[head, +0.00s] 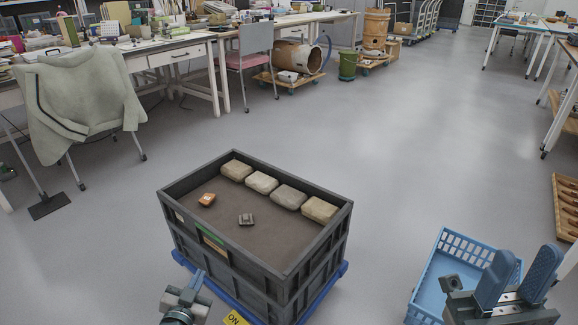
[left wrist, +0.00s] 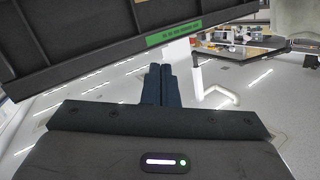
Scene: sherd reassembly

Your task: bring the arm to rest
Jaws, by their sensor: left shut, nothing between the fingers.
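My left gripper (head: 194,282) is at the bottom of the head view, in front of the dark crate's near left wall. In the left wrist view its two fingers (left wrist: 159,84) are together with nothing between them, below the crate wall. My right gripper (head: 517,275) is at the lower right, over or beside a blue basket. Its two blue fingers stand apart, with nothing seen between them.
The dark crate (head: 329,233) stands on a blue dolly (head: 344,268). Inside are several beige blocks (head: 262,182), an orange-brown piece (head: 206,199) and a small grey piece (head: 246,219). The blue basket (head: 447,263) is at right. Floor between is clear.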

